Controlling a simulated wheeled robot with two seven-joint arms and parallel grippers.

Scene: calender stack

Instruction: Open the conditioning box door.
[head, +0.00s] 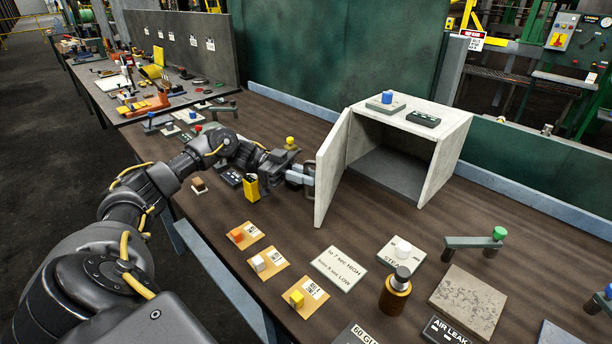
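The conditioning box (445,160) is a pale grey box on the brown table, right of centre, with its open front facing left and a dark floor inside. My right gripper is not in view.
Orange cards with small cubes (269,263) and a white text card (339,268) lie in front of the door. A brown cylinder (396,291) and a stone slab (468,301) stand at front right. A yellow block (251,188) sits beside my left wrist.

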